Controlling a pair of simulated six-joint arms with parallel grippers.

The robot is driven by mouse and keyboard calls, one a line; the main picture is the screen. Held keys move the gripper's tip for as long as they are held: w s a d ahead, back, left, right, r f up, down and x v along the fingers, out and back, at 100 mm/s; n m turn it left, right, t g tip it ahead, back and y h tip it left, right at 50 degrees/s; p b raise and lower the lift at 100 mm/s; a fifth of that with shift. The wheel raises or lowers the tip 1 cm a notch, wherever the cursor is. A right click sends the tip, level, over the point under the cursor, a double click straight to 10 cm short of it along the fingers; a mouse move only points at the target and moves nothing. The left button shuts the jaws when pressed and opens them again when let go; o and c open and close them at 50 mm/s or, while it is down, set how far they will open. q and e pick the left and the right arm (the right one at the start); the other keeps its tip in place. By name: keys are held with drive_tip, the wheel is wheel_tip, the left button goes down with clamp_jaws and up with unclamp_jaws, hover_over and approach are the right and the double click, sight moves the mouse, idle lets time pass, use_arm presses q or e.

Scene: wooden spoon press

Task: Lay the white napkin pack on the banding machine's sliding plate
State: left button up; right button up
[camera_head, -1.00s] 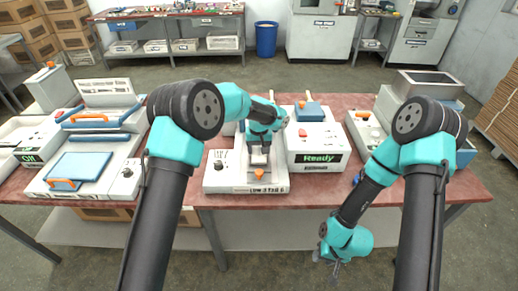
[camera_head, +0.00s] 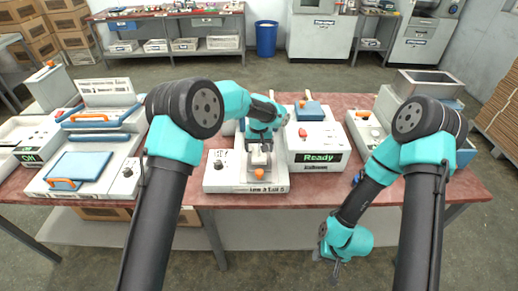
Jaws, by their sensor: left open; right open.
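The banding machine looks to be the white unit (camera_head: 218,183) at the table's front middle, with an orange knob (camera_head: 259,173) at its front. A small white block (camera_head: 258,157), perhaps the napkin pack, shows right below my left gripper (camera_head: 259,147). The gripper partly covers it and the plate area beneath; I cannot tell whether they touch. My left gripper is open. My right gripper (camera_head: 336,272) is open and empty, hanging low in front of the table's front edge.
A press with a blue plate (camera_head: 80,170) stands at left. Bare red tabletop (camera_head: 400,195) lies at front right.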

sight(259, 150)
use_arm(q)
wheel_tip(259, 150, up, 11)
drive_tip(key=shift+r, duration=0.2)
idle(0.7)
